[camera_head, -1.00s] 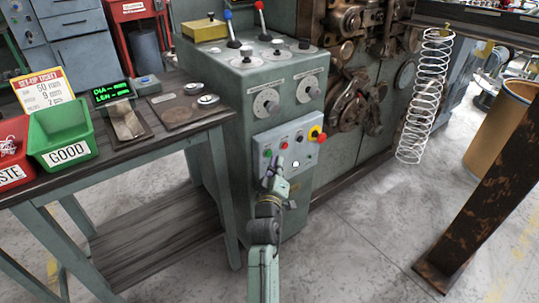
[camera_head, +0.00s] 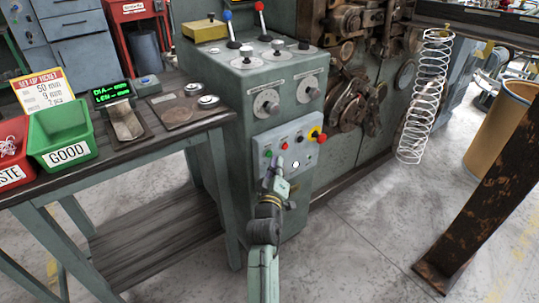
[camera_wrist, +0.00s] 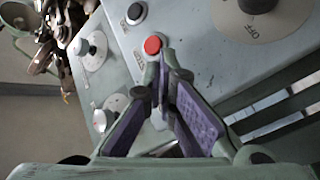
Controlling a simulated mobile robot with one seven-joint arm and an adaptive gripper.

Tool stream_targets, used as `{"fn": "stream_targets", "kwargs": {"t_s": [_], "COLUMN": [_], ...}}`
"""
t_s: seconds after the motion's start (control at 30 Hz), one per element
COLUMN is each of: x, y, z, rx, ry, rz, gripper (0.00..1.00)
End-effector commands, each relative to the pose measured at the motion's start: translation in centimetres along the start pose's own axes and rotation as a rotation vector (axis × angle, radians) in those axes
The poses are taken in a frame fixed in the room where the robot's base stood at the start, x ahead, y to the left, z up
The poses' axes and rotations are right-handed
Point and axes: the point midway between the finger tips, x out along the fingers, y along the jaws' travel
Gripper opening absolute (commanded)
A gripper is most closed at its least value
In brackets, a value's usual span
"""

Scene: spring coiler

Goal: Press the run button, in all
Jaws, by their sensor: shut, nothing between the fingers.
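The grey button panel (camera_head: 305,155) is on the lower front of the green machine cabinet. It carries a green button (camera_head: 267,154) at the left, a red button (camera_head: 284,145), a black button (camera_head: 299,136) and a white one (camera_head: 295,164). My gripper (camera_head: 278,161) is shut and empty in front of the panel's lower left. In the wrist view the fingertips (camera_wrist: 163,62) are just below the red button (camera_wrist: 153,45). Whether they touch anything is unclear; the fingers hide part of the panel.
A red emergency knob on yellow (camera_head: 315,133) is at the panel's upper right. Dials (camera_head: 266,102) sit above the panel. A workbench with a green GOOD bin (camera_head: 60,133) stands at left. A white coil spring (camera_head: 425,95) hangs at right.

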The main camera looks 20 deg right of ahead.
Motion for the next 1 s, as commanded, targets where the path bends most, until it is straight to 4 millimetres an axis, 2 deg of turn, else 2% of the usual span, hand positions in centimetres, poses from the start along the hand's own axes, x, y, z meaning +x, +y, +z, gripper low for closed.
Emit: {"fn": "stream_targets", "kwargs": {"t_s": [1.0], "x": [0.89], "y": [-0.66], "z": [-0.62], "rx": [0.000], "ry": [0.001], "rz": [0.000], "gripper": [0.00]}}
